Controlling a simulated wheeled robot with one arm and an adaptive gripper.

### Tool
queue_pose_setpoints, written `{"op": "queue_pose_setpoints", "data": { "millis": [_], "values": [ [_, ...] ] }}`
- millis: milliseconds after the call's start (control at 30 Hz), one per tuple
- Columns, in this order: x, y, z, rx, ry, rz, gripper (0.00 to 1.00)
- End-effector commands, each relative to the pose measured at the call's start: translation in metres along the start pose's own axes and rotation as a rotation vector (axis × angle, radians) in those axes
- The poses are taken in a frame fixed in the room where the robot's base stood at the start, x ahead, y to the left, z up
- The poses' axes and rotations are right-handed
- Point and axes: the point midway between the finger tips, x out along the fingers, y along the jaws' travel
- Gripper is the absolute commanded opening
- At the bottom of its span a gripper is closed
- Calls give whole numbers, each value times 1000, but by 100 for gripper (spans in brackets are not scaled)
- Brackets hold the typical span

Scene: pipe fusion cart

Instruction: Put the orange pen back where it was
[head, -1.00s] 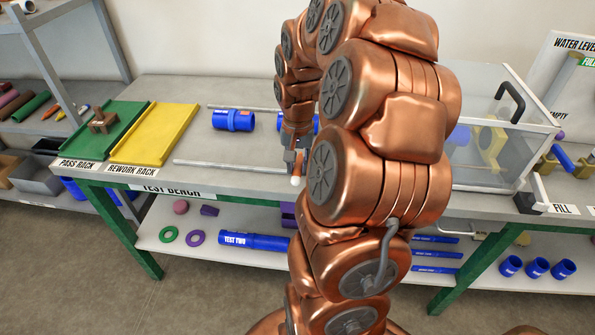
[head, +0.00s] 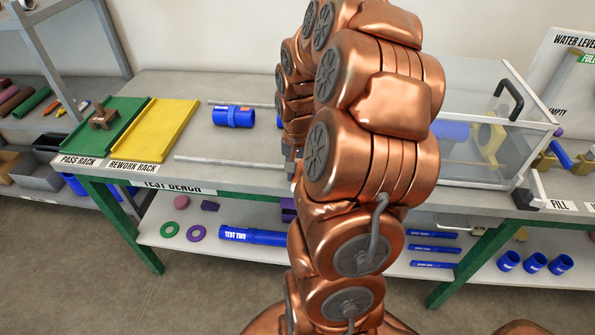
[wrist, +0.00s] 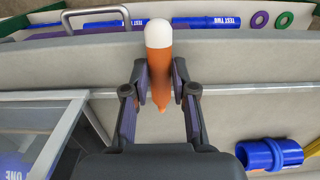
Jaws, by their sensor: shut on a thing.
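The orange pen (wrist: 160,72) has a white end and is held between the fingers of my gripper (wrist: 160,88) in the wrist view. My gripper is shut on it, with the white end pointing to the picture's top. The pen is over the bench's edge area in that view. In the head view my own arm hides the pen and nearly all of my gripper. Small orange and other coloured items (head: 51,108) lie on the grey shelf at the left, too small to tell apart.
The test bench (head: 240,180) carries a green pass rack (head: 85,150), a yellow rework rack (head: 150,132), a blue coupling (head: 233,116) and metal rails. A clear-walled tank (head: 470,165) stands at the right. The lower shelf holds blue pipes (head: 252,236) and rings. The bench front is clear at the left.

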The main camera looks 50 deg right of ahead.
Motion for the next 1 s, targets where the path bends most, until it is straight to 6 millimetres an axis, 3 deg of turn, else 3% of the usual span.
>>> {"op": "queue_pose_setpoints", "data": {
  "millis": [200, 233, 467, 767, 1000],
  "values": [
    [6, 0, 0, 0, 0, 0, 3],
    [6, 0, 0, -1, 0, 0, 27],
    [5, 0, 0, 0, 0, 0, 51],
    [4, 0, 0, 0, 0, 0, 51],
    [-12, 0, 0, 0, 0, 0, 51]
  ]
}}
